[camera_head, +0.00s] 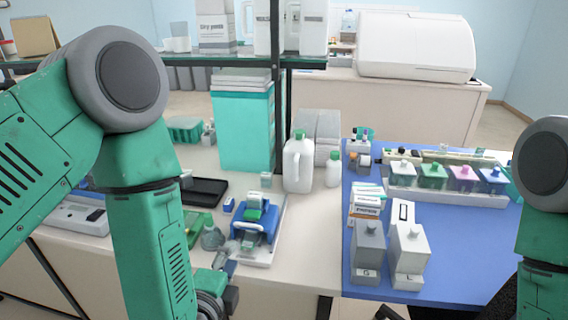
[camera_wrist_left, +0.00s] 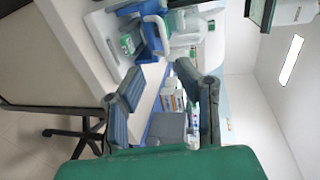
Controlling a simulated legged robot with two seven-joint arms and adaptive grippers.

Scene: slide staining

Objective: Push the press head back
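The press is a small blue device (camera_head: 254,224) on a pale base plate, left of the blue mat in the head view. Its head (camera_head: 254,204), pale with green parts, sits over the blue frame; its exact position is hard to tell.
A black tray (camera_head: 204,191) and green tray (camera_head: 197,225) lie left of the press. A white jug (camera_head: 298,165) and teal box (camera_head: 246,128) stand behind it. Two grey boxes (camera_head: 368,248) (camera_head: 408,250) stand on the blue mat (camera_head: 462,250). A shelf post rises behind.

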